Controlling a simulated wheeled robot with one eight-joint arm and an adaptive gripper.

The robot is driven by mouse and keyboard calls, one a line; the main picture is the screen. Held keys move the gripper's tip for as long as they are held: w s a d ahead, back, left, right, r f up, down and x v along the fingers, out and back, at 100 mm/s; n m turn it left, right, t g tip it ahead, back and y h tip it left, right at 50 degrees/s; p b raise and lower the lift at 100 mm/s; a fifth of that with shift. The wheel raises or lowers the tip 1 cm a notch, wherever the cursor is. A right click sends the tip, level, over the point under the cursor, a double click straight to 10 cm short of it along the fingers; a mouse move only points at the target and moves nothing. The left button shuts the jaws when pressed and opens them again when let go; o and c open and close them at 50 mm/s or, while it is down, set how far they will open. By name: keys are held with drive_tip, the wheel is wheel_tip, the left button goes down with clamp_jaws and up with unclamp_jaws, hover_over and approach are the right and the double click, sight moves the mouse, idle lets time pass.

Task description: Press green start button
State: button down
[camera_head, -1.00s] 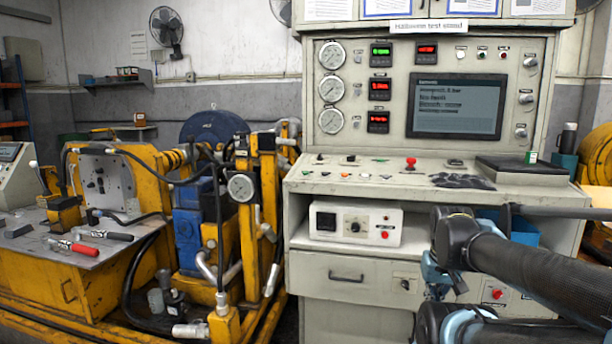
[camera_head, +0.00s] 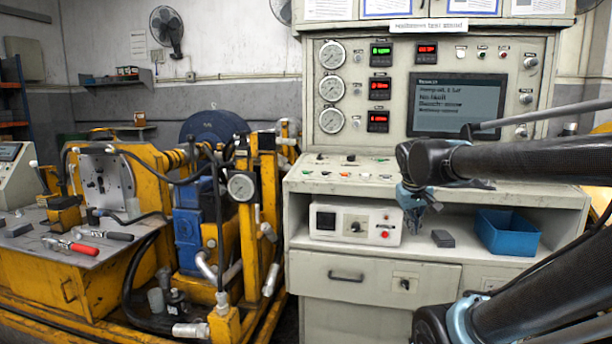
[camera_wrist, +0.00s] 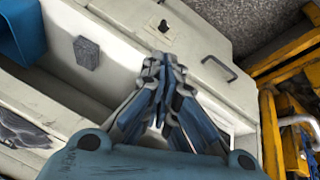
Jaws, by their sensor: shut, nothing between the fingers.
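On the console's sloping desk, a row of small coloured buttons (camera_head: 345,173) includes dark, red, orange and greenish ones, too small to read. I cannot tell which is the start button. My gripper (camera_head: 414,226) is shut and empty. It points down in front of the console, beside the right end of the white control box, below the desk. My arm hides the right part of the desk. In the wrist view the shut fingers (camera_wrist: 164,66) are over the drawer front and no green button shows.
The white control box (camera_head: 345,224) stands on the shelf under the desk, with a grey block (camera_head: 443,238) and blue bin (camera_head: 508,232) to its right. Below are drawers with a handle (camera_head: 346,276). Yellow machinery (camera_head: 262,190) stands close on the left.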

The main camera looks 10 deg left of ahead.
drive_tip(key=w+a+r+n+t, duration=0.2)
drive_tip(key=w+a+r, duration=0.6)
drive_tip(key=w, duration=0.1)
wheel_tip(320, 180, up, 14)
drive_tip(key=n+t+y, duration=0.3)
drive_tip(key=n+t, duration=0.1)
drive_tip(key=n, duration=0.2)
hover_over(306, 173)
drive_tip(key=s+a, duration=0.1)
drive_tip(key=shift+s+a+f, duration=0.1)
drive_tip(key=shift+a+f, duration=0.1)
drive_tip(key=shift+w+f, duration=0.25)
drive_tip(key=shift+f, duration=1.2)
drive_tip(key=shift+w+f, duration=0.2)
drive_tip(key=shift+f, duration=1.25)
drive_tip(key=shift+w+f, duration=0.25)
drive_tip(key=shift+f, duration=1.2)
drive_tip(key=shift+f, duration=0.7)
drive_tip(key=shift+r, duration=0.15)
drive_tip(key=shift+s+r, duration=0.1)
drive_tip(key=shift+r, duration=0.55)
